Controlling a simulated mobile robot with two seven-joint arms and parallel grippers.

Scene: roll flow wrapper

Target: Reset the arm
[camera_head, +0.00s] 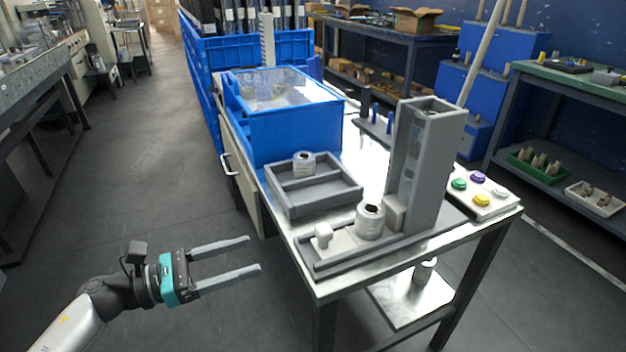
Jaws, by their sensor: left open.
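My left gripper (254,254) is open and empty. Its two long grey fingers point right, over the floor to the left of the metal table (322,289). It is apart from the table and touches nothing. My left arm comes in from the lower left corner. My right gripper is not in the view. A white roll (370,220) stands at the foot of a tall grey column (424,165) on the table. Another white roll (304,164) stands in a grey divided tray (318,203).
A blue bin (290,134) stands at the table's back left. A panel with coloured buttons (479,202) is at the right. Another roll sits on the lower shelf (405,299). A larger blue crate (203,98) stands behind. The floor (150,190) at the left is clear.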

